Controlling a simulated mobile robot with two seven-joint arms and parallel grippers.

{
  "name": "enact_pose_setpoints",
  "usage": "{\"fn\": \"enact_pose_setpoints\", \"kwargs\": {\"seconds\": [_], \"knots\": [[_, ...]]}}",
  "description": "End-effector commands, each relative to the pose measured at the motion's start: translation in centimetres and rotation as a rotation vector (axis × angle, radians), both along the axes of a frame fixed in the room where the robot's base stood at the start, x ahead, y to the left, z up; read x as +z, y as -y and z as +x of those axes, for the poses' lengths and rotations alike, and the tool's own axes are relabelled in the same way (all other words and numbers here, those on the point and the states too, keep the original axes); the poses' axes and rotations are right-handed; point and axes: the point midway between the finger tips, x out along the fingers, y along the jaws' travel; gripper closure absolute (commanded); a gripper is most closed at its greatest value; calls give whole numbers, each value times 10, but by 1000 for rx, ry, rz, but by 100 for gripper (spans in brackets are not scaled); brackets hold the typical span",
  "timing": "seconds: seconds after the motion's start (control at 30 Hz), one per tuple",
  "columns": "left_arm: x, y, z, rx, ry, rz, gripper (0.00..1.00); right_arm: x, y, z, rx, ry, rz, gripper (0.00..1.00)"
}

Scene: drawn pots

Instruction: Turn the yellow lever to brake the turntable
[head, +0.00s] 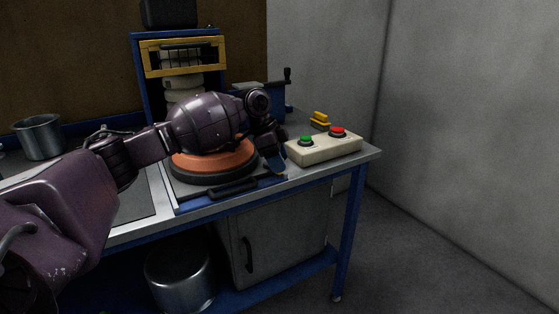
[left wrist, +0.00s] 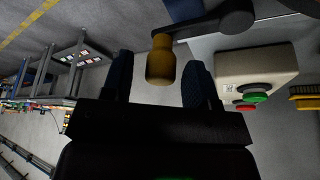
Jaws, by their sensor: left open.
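The yellow lever's knob (left wrist: 160,64) shows in the left wrist view on a dark arm. It sits between the two blue fingers of my left gripper (left wrist: 158,76), with a gap visible on each side. The gripper is open. In the head view my left gripper (head: 273,158) reaches over the table by the turntable's right side, and the lever is hidden there. The turntable (head: 215,160) has an orange-brown top and a dark rim, partly covered by my left arm. My right gripper is not in view.
A pale control box (head: 323,149) with green and red buttons stands just right of the gripper. A yellow-backed brush (head: 320,121) lies behind it. A dark-handled tool (head: 232,188) lies along the front edge. A metal pot (head: 40,137) is at far left.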

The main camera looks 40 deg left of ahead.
Motion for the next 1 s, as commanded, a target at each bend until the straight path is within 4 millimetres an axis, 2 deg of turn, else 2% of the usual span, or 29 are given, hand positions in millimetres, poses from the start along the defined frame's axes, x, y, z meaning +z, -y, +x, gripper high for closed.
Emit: {"fn": "enact_pose_setpoints", "kwargs": {"seconds": [0.23,0.5,0.6,0.87,1.0], "knots": [[0,0,0,-1,1,1,46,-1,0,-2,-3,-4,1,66],[0,0,0,-1,0,0,88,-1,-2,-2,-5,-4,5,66],[0,0,0,-1,0,0,100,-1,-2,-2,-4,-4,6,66],[1,3,2,5,0,-1,100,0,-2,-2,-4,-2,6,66],[2,13,8,29,3,-2,100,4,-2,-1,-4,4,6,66]]}}
